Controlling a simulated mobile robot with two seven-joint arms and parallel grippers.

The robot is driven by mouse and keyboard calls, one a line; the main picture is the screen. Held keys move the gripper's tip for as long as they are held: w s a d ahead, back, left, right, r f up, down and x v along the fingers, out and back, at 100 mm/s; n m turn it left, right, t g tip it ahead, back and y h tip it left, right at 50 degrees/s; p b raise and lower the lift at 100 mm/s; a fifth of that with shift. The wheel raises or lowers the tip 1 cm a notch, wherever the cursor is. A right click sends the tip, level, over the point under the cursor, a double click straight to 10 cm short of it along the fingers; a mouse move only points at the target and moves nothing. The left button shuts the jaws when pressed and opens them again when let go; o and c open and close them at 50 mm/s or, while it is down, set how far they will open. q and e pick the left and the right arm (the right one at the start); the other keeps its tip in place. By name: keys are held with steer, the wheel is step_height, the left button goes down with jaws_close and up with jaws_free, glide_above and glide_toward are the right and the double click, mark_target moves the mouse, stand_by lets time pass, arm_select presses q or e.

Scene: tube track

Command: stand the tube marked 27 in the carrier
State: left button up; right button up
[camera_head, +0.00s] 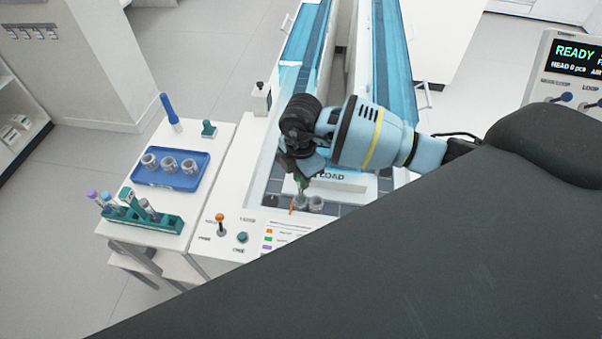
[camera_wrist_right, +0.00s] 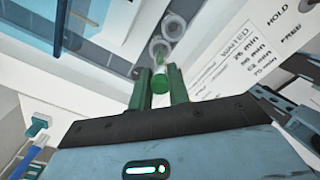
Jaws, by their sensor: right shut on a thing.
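My right gripper (camera_head: 302,182) reaches over the loading area by the LOAD sign. In the right wrist view its green fingers (camera_wrist_right: 160,88) are shut on a green-capped tube (camera_wrist_right: 160,76). The tube points toward a round, clear-grey carrier (camera_wrist_right: 159,50); I cannot tell whether its lower end is inside. A second carrier (camera_wrist_right: 174,26) stands right beside it; one carrier also shows in the head view (camera_head: 316,204). The number on the held tube cannot be read. My left gripper is not in view.
On the left side table, a teal rack (camera_head: 172,222) holds several tubes, and a blue tray (camera_head: 184,181) holds three grey carriers. An orange-topped lever (camera_head: 221,218) and a teal knob (camera_head: 242,238) stand on the white panel. Blue tracks (camera_head: 306,40) run away behind the arm.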

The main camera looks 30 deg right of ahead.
steer(key=shift+f, duration=0.55)
stand_by(0.5)
steer(key=o, duration=0.8)
step_height(320, 180, up, 8)
steer(key=shift+f+p, duration=0.1)
steer(key=shift+p, duration=0.3)
steer(key=shift+a, duration=0.1)
stand_by(0.5)
